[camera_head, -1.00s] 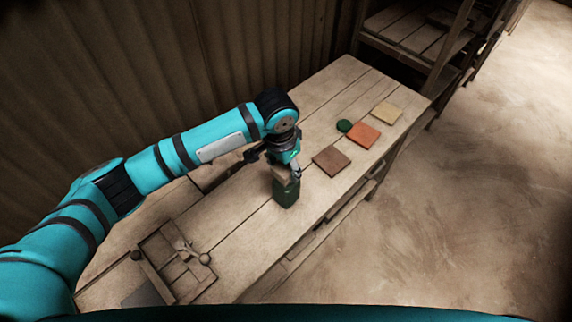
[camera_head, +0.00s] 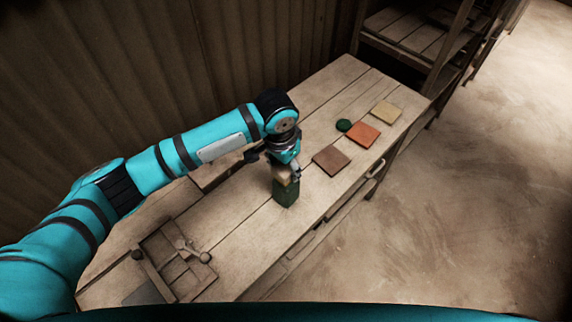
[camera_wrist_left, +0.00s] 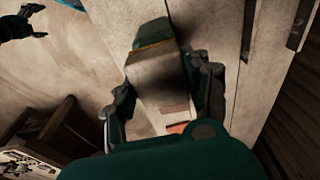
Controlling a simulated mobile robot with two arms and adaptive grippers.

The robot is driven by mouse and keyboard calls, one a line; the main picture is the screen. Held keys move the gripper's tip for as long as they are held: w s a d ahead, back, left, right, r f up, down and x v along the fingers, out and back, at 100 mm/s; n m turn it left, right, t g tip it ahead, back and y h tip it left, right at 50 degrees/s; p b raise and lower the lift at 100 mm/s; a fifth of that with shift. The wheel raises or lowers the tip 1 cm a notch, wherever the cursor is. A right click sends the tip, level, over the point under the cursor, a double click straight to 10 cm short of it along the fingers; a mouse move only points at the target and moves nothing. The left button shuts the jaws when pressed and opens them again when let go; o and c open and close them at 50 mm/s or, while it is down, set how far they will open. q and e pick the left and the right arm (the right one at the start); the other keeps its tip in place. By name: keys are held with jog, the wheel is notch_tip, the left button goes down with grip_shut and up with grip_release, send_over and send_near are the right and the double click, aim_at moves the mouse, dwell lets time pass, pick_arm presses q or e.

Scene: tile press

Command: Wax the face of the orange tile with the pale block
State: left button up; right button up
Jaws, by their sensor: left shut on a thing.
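The orange tile (camera_head: 363,134) lies flat on the workbench, between a brown tile and a pale yellow tile. Part of it shows between my fingers in the left wrist view (camera_wrist_left: 177,127). My left gripper (camera_head: 285,166) is shut on the pale block (camera_wrist_left: 156,75). I cannot tell whether the two touch. My right gripper (camera_wrist_left: 38,21) shows at the upper left of the wrist view, fingers apart and empty, away from the bench.
The brown tile (camera_head: 331,160), pale yellow tile (camera_head: 386,112) and a green disc (camera_head: 344,125) lie around the orange tile. A wooden compartment tray (camera_head: 158,250) is at the bench's near left. A shelf (camera_head: 410,35) stands beyond the far end.

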pick_arm(q)
jog(key=shift+s+f, duration=0.15)
dwell(1.2)
jog(key=shift+p, duration=0.3)
jog(key=shift+r+p, duration=0.75)
jog(key=shift+p, duration=0.05)
notch_tip(320, 180, up, 6)
jog(key=p, duration=0.6)
jog(key=shift+p, duration=0.4)
jog(key=shift+f, duration=0.1)
